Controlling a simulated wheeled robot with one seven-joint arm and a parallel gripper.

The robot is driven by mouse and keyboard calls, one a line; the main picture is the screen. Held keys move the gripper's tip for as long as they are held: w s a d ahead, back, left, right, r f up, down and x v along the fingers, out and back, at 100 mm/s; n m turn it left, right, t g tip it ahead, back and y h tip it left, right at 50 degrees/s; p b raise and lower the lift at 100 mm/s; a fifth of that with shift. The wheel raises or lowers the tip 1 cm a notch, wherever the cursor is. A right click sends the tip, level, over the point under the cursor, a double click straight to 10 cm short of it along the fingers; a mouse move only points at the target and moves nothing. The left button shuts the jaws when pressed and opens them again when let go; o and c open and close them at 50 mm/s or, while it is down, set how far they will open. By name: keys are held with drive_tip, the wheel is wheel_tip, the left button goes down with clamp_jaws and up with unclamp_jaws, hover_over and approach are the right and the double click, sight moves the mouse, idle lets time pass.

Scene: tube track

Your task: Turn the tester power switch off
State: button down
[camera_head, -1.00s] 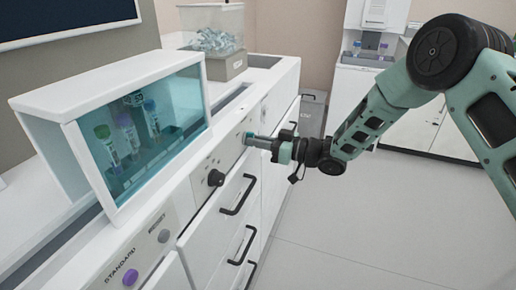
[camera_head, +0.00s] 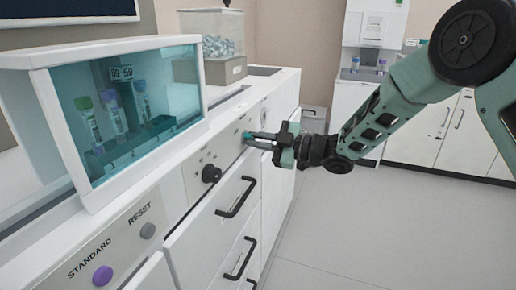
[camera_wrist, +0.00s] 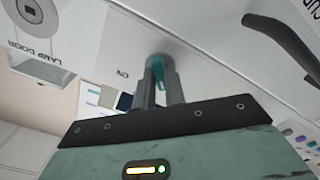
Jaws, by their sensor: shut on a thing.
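The tester (camera_head: 112,62) is a white cabinet with a teal glass front, holding several capped tubes, at the left in the head view. Its control panel (camera_head: 203,161) runs along the counter front. My gripper (camera_head: 250,137) is at the panel, right of a black knob (camera_head: 211,174). In the wrist view my gripper (camera_wrist: 160,78) is shut on the switch (camera_wrist: 160,62), a small part on a round grey base. The word ON is printed beside it. The fingers cover most of the switch, so its exact position is hard to tell.
A purple STANDARD button (camera_head: 103,275) and a grey RESET button (camera_head: 147,230) are on the near panel. Drawer handles (camera_head: 236,197) stick out below. A clear bin (camera_head: 212,35) stands on the counter behind. The floor to the right is clear.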

drive_tip(key=shift+n+b, duration=0.35)
drive_tip(key=shift+n, duration=0.15)
drive_tip(key=c, duration=1.5)
unclamp_jaws()
drive_tip(key=shift+o, duration=0.2)
drive_tip(key=shift+d, duration=0.1)
drive_tip(key=p+v, duration=0.1)
drive_tip(key=v, duration=1.6)
drive_tip(key=shift+d, duration=0.15)
drive_tip(key=shift+s, duration=0.1)
